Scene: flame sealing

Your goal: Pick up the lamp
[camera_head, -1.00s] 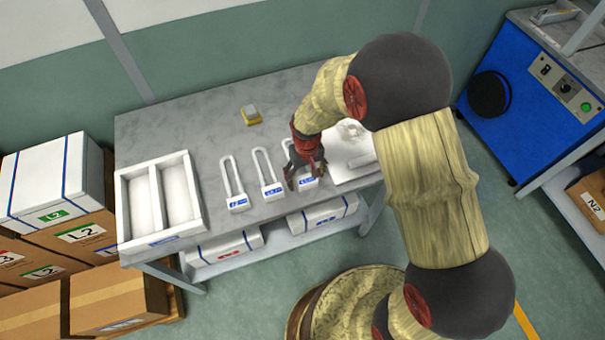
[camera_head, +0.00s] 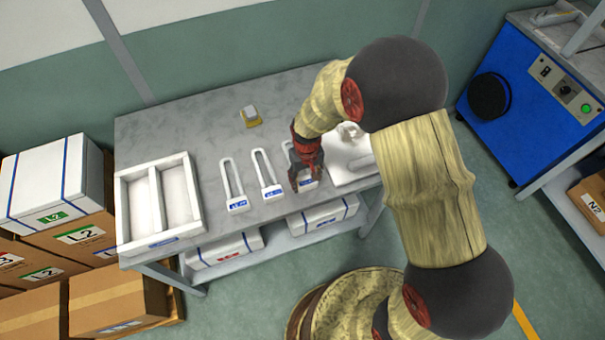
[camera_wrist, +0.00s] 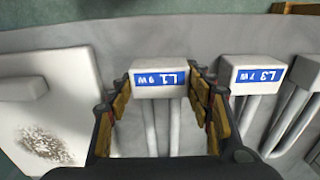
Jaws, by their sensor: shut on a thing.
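The lamp labelled L1 9W (camera_wrist: 160,92) is a white U-shaped tube lamp with a block base and a blue label. It lies flat on the grey workbench in the wrist view, and its tubes run back under my gripper. My gripper (camera_head: 304,182) is shut on its base, one finger on each side. In the head view the lamp (camera_head: 309,183) is partly hidden by my gripper.
Two similar lamps (camera_head: 234,190) (camera_head: 268,178) lie left of my gripper. A white two-compartment tray (camera_head: 122,210) stands at the bench's left. A white board (camera_wrist: 50,100) with a dark scorched patch lies close beside the held lamp. A small yellow-and-grey block (camera_head: 250,117) sits behind.

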